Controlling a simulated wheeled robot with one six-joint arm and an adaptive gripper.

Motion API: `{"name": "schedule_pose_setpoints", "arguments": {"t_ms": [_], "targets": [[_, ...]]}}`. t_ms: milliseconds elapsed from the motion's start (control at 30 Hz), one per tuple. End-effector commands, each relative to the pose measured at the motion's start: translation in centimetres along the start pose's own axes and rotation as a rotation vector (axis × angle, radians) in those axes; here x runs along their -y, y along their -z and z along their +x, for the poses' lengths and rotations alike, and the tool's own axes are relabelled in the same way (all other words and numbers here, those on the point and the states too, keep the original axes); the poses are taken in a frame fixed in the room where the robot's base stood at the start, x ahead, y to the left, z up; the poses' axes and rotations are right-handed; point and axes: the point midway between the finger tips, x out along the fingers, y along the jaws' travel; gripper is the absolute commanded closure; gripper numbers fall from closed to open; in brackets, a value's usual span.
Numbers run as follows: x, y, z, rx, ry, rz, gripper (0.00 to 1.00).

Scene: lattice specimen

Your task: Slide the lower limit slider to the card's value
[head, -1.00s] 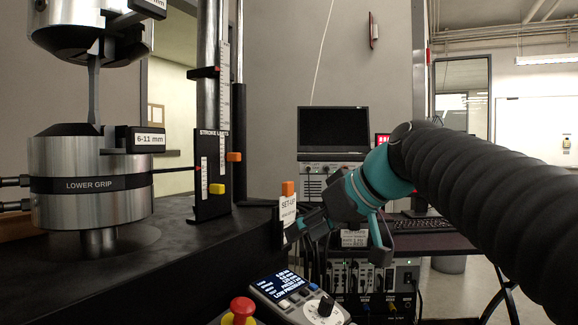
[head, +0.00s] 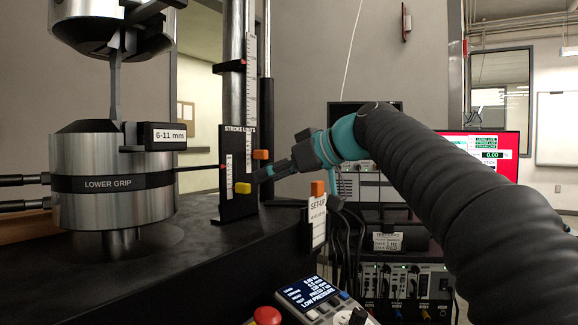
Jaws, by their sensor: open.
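The black stroke limits panel (head: 227,207) stands upright beside the lower grip, with white scales on it. Its yellow slider knob (head: 242,187) is the lower one; an orange knob (head: 261,154) sits above it, to the right. My gripper (head: 262,178) is open, its dark fingers pointing left, with the tips just right of the yellow knob and below the orange one. I cannot tell whether the tips touch the yellow knob. The set-up card (head: 317,230) stands under an orange clip at the table edge, below my gripper.
The steel lower grip (head: 85,205) fills the left, with a specimen (head: 117,90) above it. A control panel (head: 315,300) with a red button (head: 267,316) stands at the bottom. Cables and instruments lie behind my arm.

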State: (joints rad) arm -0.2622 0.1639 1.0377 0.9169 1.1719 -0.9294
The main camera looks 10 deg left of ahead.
Motion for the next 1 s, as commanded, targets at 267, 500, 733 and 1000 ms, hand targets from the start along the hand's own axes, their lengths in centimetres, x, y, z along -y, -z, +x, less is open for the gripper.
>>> {"name": "schedule_pose_setpoints", "arguments": {"t_ms": [267, 500, 733, 1000], "targets": [[0.3, 0.1, 4.7, 0.001, 0.005, -0.001, 0.52], [0.2, 0.1, 6.6, 0.000, 0.003, -0.001, 0.52], [0.2, 0.1, 7.0, 0.000, 0.002, -0.001, 0.52], [0.2, 0.1, 6.9, 0.000, 0.002, -0.001, 0.90]]}}
